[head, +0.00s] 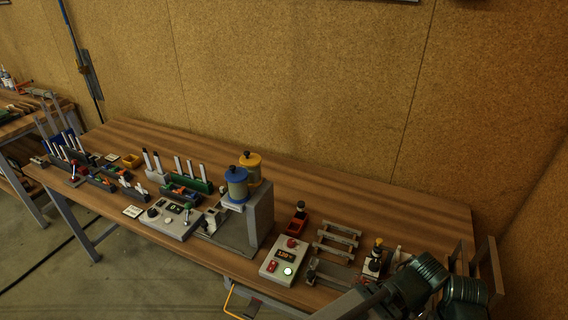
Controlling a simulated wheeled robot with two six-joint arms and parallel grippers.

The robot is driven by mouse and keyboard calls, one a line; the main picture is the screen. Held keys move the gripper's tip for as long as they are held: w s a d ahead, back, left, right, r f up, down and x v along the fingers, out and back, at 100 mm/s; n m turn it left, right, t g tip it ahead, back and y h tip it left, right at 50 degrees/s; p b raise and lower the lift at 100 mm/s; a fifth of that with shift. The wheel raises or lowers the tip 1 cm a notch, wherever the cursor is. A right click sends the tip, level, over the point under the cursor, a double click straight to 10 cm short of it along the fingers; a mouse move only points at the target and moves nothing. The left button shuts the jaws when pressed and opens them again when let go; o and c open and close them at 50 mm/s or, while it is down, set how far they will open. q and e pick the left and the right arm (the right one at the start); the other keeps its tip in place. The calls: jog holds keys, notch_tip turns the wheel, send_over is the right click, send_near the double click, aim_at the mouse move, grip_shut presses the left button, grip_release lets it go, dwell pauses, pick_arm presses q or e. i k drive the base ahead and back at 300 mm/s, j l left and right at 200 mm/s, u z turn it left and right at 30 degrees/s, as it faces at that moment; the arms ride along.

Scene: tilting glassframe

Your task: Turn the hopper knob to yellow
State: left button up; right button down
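A blue hopper canister (236,186) and a yellow hopper canister (251,166) stand side by side on a grey machine (261,214) near the middle of the table. Both have dark tops. A pale control box (171,221) to the left carries a small black knob (152,212) and a green-topped lever (187,210). I cannot tell which part is the hopper knob or which colour it points to. Dark ridged arm parts (421,284), apparently of my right arm, reach in at lower right. Its fingertips are not clear. My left gripper is not in view.
Several bins and upright tools crowd the left. The wooden table (390,205) is clear along the back.

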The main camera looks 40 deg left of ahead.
aim_at(151, 212)
jog(key=u, duration=2.35)
